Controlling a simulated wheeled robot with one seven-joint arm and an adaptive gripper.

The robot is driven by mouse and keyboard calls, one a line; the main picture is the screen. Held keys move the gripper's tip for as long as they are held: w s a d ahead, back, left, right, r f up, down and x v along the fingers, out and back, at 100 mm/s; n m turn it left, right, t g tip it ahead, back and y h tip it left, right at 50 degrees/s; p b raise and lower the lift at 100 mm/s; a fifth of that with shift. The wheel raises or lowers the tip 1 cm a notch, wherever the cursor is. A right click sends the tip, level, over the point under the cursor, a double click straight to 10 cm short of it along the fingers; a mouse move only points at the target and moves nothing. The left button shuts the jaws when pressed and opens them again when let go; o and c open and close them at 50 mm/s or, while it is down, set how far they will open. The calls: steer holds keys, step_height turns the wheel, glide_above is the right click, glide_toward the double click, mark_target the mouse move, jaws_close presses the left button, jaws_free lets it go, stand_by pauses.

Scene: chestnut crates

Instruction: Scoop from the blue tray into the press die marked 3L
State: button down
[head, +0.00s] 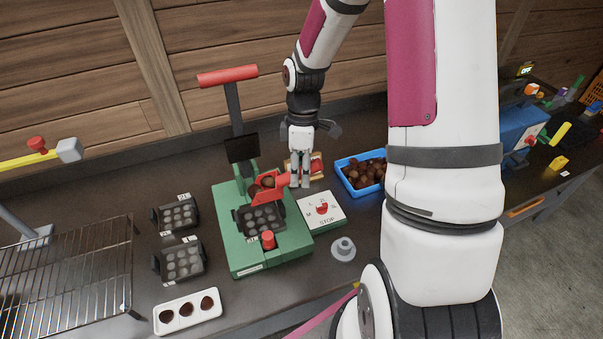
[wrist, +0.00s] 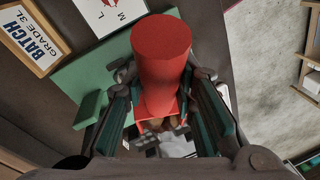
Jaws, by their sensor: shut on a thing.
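My gripper (head: 300,182) is shut on the red handle of a scoop (head: 268,189), which also fills the middle of the wrist view (wrist: 162,55). The scoop's bowl holds brown chestnuts and is over the back part of a dark die (head: 266,221) on the green press (head: 240,256). The bowl hides part of this die, and its small label is too small to read. The blue tray (head: 343,179) with several chestnuts is right of my gripper, partly hidden by my arm. Two other dark dies (head: 176,213) (head: 181,262) lie left of the press, their labels unclear.
A framed sign reading "BATCH GRADE 3L" (wrist: 32,38) stands behind my gripper. The press has a raised red lever (head: 228,75) and a red knob (head: 268,239). A dial box (head: 332,212), grey knob (head: 343,249), white chestnut tray (head: 188,324) and wire rack (head: 80,265) surround it.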

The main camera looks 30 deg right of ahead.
steer(key=shift+w+a+r+g+h+b, duration=0.55)
steer(key=shift+a+r+h+b, duration=0.2)
steer(key=shift+h+b, duration=0.15)
steer(key=shift+w+a+r+g+h+b, duration=0.35)
steer(key=shift+a+r+h+b, duration=0.15)
steer(key=shift+a+h+b, duration=0.05)
steer(key=shift+w+a+r+g+h+b, duration=0.35)
steer(key=shift+a+r+h+b, duration=0.1)
steer(key=shift+a+h+b, duration=0.1)
steer(key=shift+w+a+r+m+g+h+b, duration=0.15)
steer(key=shift+w+a+r+g+h+b, duration=0.25)
steer(key=shift+a+h+b, duration=0.2)
steer(key=shift+w+a+r+m+g+h+b, duration=0.1)
steer(key=shift+w+a+r+g+h+b, duration=0.2)
steer(key=shift+a+r+h, duration=0.3)
steer(key=shift+w+a+r+m+g+h+b, duration=0.15)
steer(key=shift+w+a+r+g+h+b, duration=0.2)
steer(key=shift+a+h+b, duration=0.3)
steer(key=shift+a, duration=0.1)
steer(key=shift+s+y, duration=0.1)
steer(key=shift+y, duration=0.15)
